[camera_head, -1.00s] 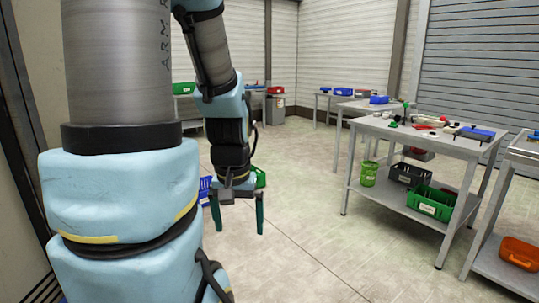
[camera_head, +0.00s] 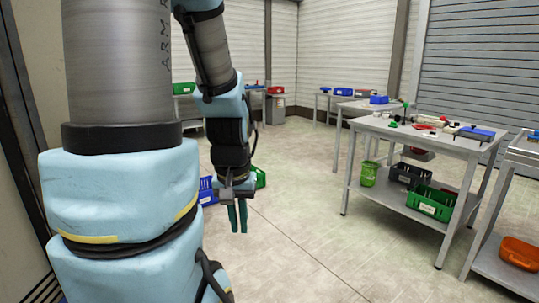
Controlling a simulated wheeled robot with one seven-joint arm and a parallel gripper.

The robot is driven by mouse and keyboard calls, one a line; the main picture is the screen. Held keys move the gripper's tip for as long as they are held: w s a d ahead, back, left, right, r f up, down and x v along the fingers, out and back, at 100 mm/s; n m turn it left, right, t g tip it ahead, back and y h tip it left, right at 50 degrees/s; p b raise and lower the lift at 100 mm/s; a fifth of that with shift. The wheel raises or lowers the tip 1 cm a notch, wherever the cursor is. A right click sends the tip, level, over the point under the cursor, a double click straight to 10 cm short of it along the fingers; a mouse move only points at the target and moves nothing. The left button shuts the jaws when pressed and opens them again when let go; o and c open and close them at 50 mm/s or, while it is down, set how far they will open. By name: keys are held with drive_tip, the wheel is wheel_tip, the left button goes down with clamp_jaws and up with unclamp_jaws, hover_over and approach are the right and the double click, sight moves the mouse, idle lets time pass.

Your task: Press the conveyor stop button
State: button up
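My gripper (camera_head: 238,218) hangs below my arm, left of the picture's middle, over open floor. I cannot make out a conveyor or a stop button in this view. Small green and red items lie on the near workbench (camera_head: 410,139) at the right, but they are too small to identify.
A blue crate (camera_head: 207,191) and a green crate (camera_head: 260,178) are on the floor behind my gripper. The workbench's lower shelf holds a green bucket (camera_head: 369,173), a black crate (camera_head: 408,175) and a green crate (camera_head: 434,203). The floor between is clear.

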clamp_jaws()
idle(0.8)
